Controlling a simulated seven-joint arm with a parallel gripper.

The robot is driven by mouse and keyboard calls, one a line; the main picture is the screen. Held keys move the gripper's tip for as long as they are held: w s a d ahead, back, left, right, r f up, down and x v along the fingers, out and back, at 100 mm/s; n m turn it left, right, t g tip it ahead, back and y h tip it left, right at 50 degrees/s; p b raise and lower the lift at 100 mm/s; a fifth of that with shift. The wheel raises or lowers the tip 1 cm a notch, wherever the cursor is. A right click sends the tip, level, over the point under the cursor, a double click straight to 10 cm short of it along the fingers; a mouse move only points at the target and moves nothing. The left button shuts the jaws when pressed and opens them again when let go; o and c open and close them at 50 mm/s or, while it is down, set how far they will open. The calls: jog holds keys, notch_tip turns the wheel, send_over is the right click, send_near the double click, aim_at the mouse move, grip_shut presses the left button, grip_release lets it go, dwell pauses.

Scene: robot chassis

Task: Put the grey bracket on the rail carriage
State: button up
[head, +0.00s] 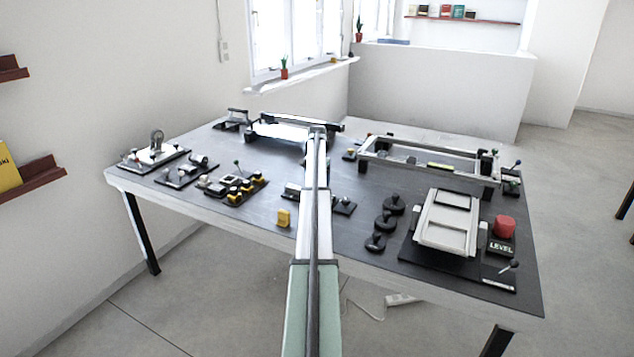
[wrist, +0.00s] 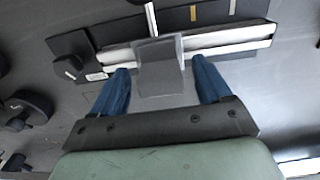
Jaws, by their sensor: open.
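The grey bracket (wrist: 163,82) shows in the wrist view as a smooth bent piece with a flat plate and a raised plate. My gripper (wrist: 160,67) has two blue fingers spread apart, one on each side of the bracket, with visible gaps. The bracket overlaps a pale double rail (wrist: 225,39) on a dark base. I cannot make out the carriage under it, nor whether the bracket is seated there. In the head view my arm reaches to the far side of the table, and its end hides the bracket and the fingers.
The dark table (head: 270,205) holds several fixtures. A long frame (head: 430,160) stands at the back right, near a pale tray (head: 447,220) and a red button (head: 504,227). Black round knobs (head: 385,220) stand right of my arm. A yellow block (head: 284,217) sits left of it.

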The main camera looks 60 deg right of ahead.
jog(key=shift+r, duration=0.1)
notch_tip(320, 180, up, 12)
dwell(0.7)
dwell(0.4)
